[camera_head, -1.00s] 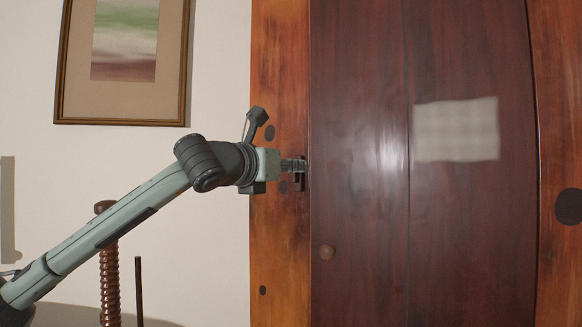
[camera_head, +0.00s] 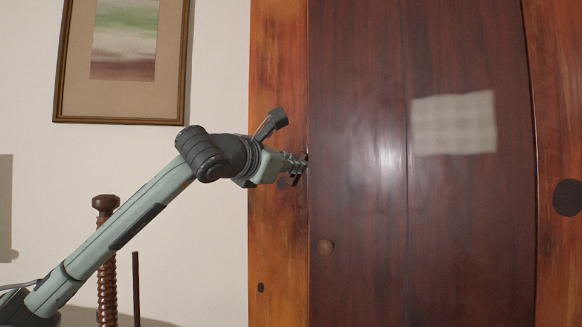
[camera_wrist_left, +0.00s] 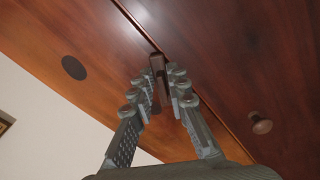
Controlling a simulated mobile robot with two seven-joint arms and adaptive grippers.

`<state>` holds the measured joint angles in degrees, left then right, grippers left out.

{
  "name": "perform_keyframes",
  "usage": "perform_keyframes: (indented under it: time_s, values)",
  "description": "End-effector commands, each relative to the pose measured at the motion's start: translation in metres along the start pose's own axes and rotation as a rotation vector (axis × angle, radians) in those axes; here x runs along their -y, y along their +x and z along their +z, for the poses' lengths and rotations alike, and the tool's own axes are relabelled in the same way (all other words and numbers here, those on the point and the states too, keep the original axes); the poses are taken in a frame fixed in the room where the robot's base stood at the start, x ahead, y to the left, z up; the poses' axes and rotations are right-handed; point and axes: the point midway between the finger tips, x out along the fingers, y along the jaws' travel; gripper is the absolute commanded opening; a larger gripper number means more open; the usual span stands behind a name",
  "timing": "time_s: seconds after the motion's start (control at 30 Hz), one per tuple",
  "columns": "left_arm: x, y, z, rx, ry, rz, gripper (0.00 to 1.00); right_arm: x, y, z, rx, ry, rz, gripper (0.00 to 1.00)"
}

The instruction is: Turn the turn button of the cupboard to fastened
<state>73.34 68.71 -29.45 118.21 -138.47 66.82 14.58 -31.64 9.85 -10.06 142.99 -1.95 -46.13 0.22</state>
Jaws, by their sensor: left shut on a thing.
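The cupboard has a dark red door (camera_head: 370,225) set in an orange wood frame (camera_head: 279,230). The turn button (camera_wrist_left: 157,64) is a small brown bar at the seam between frame and door, seen in the left wrist view between my fingertips. My left gripper (camera_head: 296,163) reaches it from the left and is shut on it; the gripper also shows in the left wrist view (camera_wrist_left: 161,82). In the head view the fingers largely hide the button, so its exact angle is hard to tell. The door looks closed. My right gripper is not in view.
A round door knob (camera_head: 325,247) sits low on the door. A pale checked patch (camera_head: 454,124) is on the door. A framed picture (camera_head: 122,95) hangs on the white wall. A turned wooden post (camera_head: 106,255) stands behind my left arm.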

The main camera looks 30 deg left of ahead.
Motion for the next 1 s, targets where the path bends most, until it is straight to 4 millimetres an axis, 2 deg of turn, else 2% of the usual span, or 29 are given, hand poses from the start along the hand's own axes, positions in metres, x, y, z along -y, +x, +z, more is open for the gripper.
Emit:
perform_keyframes:
  time_s: [0.37,1.0]
  values:
    - [0.006,0.000,-0.001,0.000,0.357,-0.002,0.00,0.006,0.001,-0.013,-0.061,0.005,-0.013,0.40]
    - [0.012,0.000,-0.005,0.000,0.913,-0.001,0.00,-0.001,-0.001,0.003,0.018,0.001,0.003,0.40]
